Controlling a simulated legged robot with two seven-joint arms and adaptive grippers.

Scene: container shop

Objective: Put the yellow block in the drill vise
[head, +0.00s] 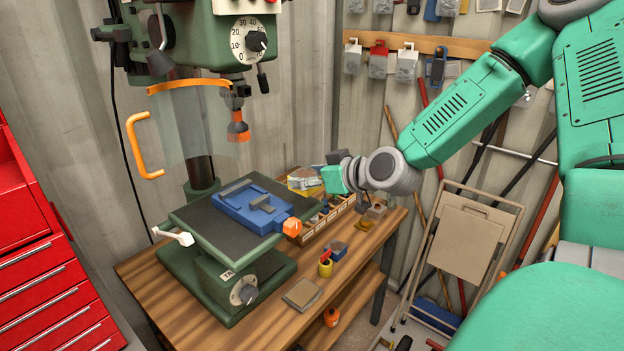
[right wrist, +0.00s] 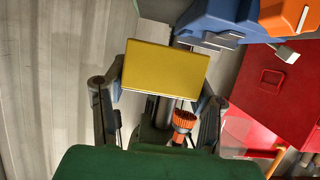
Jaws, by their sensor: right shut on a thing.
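The yellow block (right wrist: 165,68) is held between the two fingers of my right gripper (right wrist: 163,88) in the right wrist view. The vise (right wrist: 222,22) also shows at the top of the right wrist view, apart from the block. My left gripper is not in view.
A parts organizer (head: 325,218), a tape measure (head: 326,265) and other small items are on the wooden bench (head: 160,295). A red drawer cabinet (head: 45,270) stands left.

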